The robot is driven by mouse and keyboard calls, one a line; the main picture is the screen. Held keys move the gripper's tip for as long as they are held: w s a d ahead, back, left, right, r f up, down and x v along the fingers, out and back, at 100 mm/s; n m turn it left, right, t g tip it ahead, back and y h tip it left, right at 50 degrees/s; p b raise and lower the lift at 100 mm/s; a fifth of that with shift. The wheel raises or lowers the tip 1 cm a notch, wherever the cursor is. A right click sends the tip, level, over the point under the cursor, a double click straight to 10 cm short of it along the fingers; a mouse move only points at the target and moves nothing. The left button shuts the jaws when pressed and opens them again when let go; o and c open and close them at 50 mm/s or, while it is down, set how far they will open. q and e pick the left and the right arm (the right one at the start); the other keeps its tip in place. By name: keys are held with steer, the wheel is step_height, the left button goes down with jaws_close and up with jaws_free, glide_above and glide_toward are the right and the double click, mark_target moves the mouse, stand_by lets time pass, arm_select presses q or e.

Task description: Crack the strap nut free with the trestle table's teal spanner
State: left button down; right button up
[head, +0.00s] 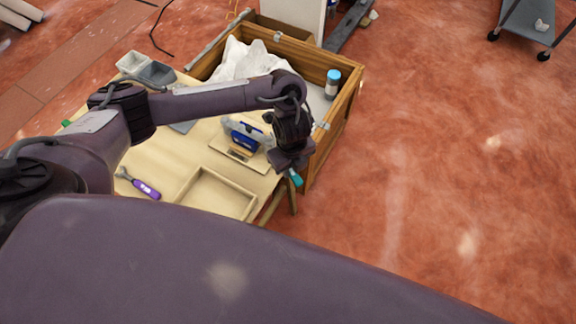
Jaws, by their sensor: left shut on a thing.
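My left gripper (290,163) is at the right edge of the light wooden trestle table (160,160), beside the near corner of the wooden crate. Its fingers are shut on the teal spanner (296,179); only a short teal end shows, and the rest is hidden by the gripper. The strap nut cannot be made out; metal fittings show on the crate, one of them a clip (321,127) right of my gripper. My right gripper is not in view.
On the table are a blue device (243,137) on a board, a purple-handled spanner (146,189), an empty shallow tray (178,201) and grey bins (156,74). The open crate (343,104) holds white sheeting and a blue-capped bottle (333,82).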

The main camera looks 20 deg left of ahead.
arm_select(q)
steer(key=shift+w+d+n, duration=0.35)
steer(key=shift+w+n, duration=0.2)
steer(key=shift+n, duration=0.05)
steer(key=shift+p, duration=0.35)
steer(key=shift+w+d+n+p, duration=0.25)
steer(key=shift+w+n+p, duration=0.05)
steer(key=shift+w+n, duration=0.25)
steer(key=shift+w+d+n+p, duration=0.25)
steer(key=shift+w+n, duration=0.3)
steer(key=shift+w, duration=0.15)
steer(key=shift+w+d+n+p, duration=0.25)
steer(key=shift+w+n+p, duration=0.2)
steer(key=shift+w+n, duration=0.7)
